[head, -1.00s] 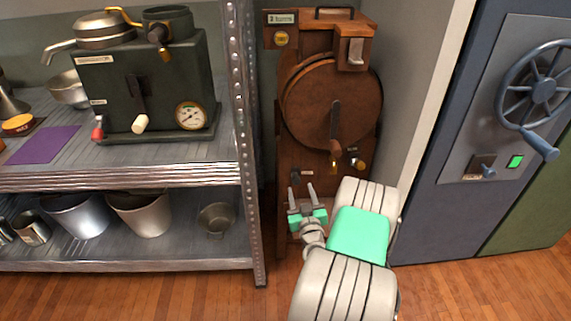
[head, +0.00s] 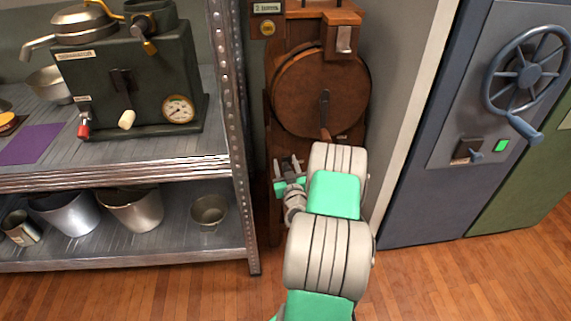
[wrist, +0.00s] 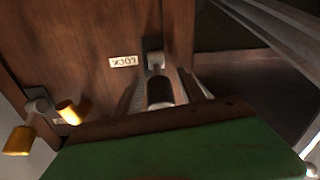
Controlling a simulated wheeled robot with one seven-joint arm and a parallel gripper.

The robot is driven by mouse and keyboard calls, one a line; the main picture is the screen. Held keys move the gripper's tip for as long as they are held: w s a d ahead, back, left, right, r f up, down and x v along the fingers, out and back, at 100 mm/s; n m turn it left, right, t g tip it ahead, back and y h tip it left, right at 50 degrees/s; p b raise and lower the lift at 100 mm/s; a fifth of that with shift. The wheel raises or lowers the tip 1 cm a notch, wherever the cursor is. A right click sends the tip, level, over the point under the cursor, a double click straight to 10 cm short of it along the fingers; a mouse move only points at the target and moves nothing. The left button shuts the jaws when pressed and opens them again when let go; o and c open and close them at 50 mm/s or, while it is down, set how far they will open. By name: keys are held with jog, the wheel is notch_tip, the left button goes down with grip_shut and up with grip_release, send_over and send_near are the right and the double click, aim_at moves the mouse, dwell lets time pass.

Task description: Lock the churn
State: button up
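In the wrist view, a LOCK plate (wrist: 123,61) is fixed to the wood, upside down. Beside it, a small lock lever with a dark grip (wrist: 160,91) sticks out. My gripper (head: 288,163) is at the churn's lower front left, below the drum. Its fingers (wrist: 161,92) stand apart on either side of the lever's grip; firm contact is not visible. In the head view, my gripper and arm hide the lever.
Brass-coloured knobs (wrist: 68,112) stick out of the churn at left in the wrist view. A metal shelf (head: 120,170) with a post stands left of the churn. A grey wall (head: 400,90) and a blue door with a handwheel (head: 525,72) are to the right.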

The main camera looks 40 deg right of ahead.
grip_shut()
dwell(1.2)
